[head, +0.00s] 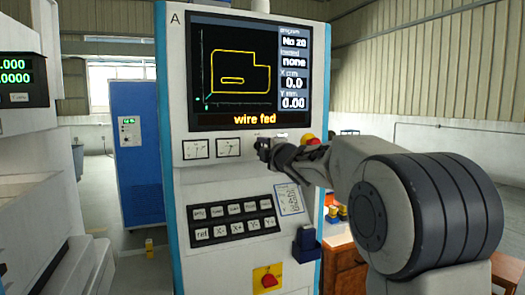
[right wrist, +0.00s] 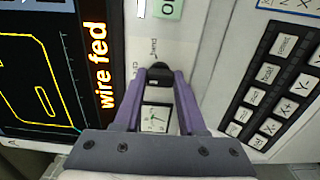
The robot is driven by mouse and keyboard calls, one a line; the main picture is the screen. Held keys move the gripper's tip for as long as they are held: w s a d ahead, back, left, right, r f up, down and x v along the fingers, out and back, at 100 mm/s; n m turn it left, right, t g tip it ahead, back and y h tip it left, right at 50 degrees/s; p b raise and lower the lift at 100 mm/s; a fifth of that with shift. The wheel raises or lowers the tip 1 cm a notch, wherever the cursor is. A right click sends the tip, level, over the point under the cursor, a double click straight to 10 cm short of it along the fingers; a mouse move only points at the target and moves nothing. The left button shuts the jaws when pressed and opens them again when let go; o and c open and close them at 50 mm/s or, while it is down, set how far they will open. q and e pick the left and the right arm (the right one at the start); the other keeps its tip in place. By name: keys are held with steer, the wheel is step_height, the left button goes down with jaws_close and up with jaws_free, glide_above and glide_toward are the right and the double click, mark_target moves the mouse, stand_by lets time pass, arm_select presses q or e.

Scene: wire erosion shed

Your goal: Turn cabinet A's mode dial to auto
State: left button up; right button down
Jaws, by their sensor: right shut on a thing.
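Cabinet A (head: 178,100) stands upright in the middle of the head view, with an "A" at its top left corner. Its mode dial (right wrist: 160,74) is a small black knob in the right wrist view. A label reading "hand" is printed beside it; other dial marks are hidden or too small to read. My right gripper (right wrist: 161,79) has its two purple fingers closed on either side of the dial. In the head view the right gripper (head: 265,150) reaches the panel from the right, just below the screen, and covers the dial. My left gripper is out of view.
The screen (head: 234,75) reads "wire fed". Two small gauges (head: 212,148) sit left of my gripper. Below are a black keypad (head: 234,220) and a red emergency knob (head: 268,281) on yellow. A dark blue holder (head: 306,245) juts from the panel's lower right.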

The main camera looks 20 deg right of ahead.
steer(key=shift+c, duration=2.4)
jaws_free()
steer(key=s+b, duration=0.1)
steer(key=s, duration=0.9)
steer(key=shift+s+d, duration=0.2)
steer(key=shift+s, duration=0.05)
steer(key=shift+f, duration=0.1)
